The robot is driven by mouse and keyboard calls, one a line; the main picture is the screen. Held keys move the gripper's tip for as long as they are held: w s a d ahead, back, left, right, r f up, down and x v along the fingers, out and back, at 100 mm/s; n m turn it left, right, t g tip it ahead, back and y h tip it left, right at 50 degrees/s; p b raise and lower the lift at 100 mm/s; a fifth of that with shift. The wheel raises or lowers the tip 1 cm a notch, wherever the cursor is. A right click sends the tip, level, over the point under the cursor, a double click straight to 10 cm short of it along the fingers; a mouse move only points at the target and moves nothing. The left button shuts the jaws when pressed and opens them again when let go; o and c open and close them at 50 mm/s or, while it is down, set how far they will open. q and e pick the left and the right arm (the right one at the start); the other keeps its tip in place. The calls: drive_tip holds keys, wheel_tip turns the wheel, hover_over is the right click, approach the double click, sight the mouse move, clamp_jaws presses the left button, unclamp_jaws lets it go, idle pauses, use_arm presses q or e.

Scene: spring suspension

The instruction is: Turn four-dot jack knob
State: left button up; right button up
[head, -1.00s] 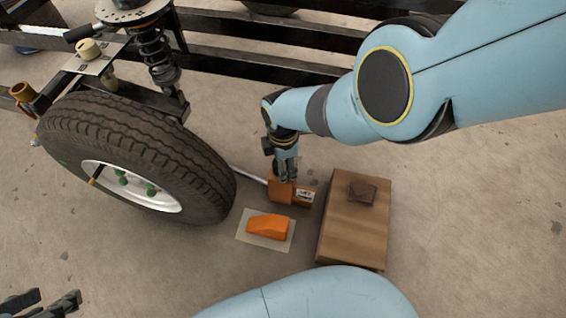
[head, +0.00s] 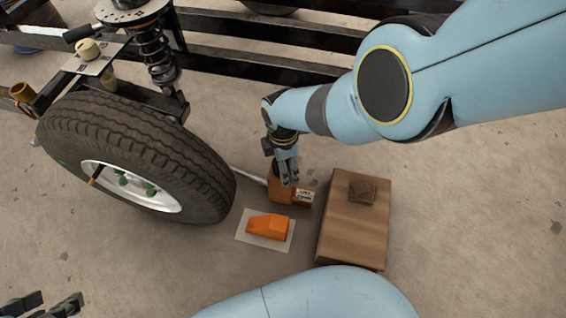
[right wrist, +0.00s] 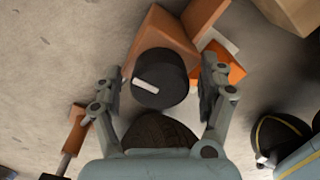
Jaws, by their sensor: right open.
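The orange-brown jack (head: 275,190) stands on the floor right of the tyre, with a small white label on its side. In the right wrist view its body (right wrist: 163,38) carries a round black knob (right wrist: 160,92) with one white bar mark on its face. I cannot make out four dots. My right gripper (head: 289,182) is at the jack. In the right wrist view its fingers (right wrist: 160,82) are apart, one on each side of the knob, with gaps visible. My left gripper (head: 45,304) is at the bottom left corner, fingers apart, partly cut off and away from the jack.
A large wheel (head: 130,150) stands left of the jack, under a spring strut (head: 155,55) and dark frame rails. An orange wedge (head: 268,226) lies on a pale mat (head: 245,238) in front. A wooden box (head: 352,235) with a brown piece (head: 362,191) stands right.

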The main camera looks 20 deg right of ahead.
drive_tip(key=shift+r, duration=0.1)
drive_tip(key=shift+r, duration=3.65)
